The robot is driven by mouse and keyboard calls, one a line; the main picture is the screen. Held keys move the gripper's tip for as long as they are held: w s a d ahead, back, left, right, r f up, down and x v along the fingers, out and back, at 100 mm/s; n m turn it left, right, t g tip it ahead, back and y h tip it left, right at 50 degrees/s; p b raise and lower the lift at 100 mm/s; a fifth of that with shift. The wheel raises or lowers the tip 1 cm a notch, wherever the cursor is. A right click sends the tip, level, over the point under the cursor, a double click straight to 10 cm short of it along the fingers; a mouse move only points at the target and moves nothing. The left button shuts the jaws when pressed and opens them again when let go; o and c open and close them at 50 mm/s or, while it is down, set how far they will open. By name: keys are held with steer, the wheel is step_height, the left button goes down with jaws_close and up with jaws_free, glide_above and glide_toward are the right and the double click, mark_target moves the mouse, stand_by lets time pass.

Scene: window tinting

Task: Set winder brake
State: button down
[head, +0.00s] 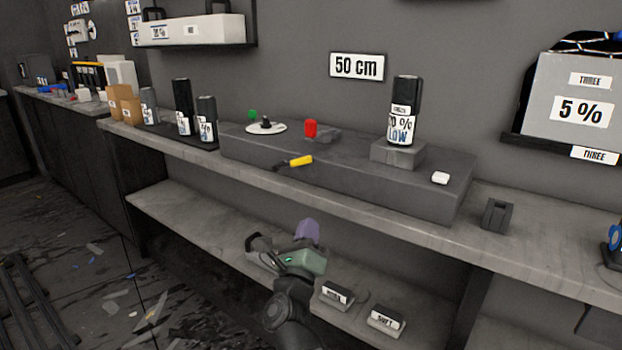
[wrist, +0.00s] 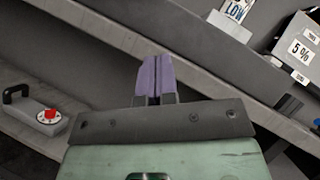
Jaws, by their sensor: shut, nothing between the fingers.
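A long dark grey bench unit (head: 345,180), which looks like the winder, sits on the counter. It carries a round white plate with a dark knob (head: 266,127), a red knob (head: 310,128), a lever with a yellow grip (head: 299,161) at its front edge, and a black roll (head: 402,110) standing upright on a grey block. I cannot tell which of these is the brake. My gripper (head: 306,230) is in front of and below the counter edge, apart from the unit. Its purple fingers are together and empty in the wrist view (wrist: 155,78).
The counter (head: 400,205) front edge lies between my gripper and the unit. The lower shelf (head: 185,215) holds labelled blocks (head: 386,319) and a grey block with a red button (wrist: 48,116). More black rolls (head: 183,107) stand left; a small dark holder (head: 496,216) stands right.

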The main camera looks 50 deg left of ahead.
mark_target(293, 163)
stand_by(0.3)
steer(key=p+x, duration=0.2)
steer(key=x, duration=0.2)
steer(key=s+r+p+x, duration=0.1)
steer(key=p+x, duration=0.2)
steer(key=x, duration=0.1)
steer(key=s+a+p+x, duration=0.1)
steer(key=p+x, duration=0.1)
steer(key=x, duration=0.3)
steer(key=shift+r+p, duration=0.3)
steer(key=shift+r, duration=0.05)
steer(key=shift+d+r, duration=0.1)
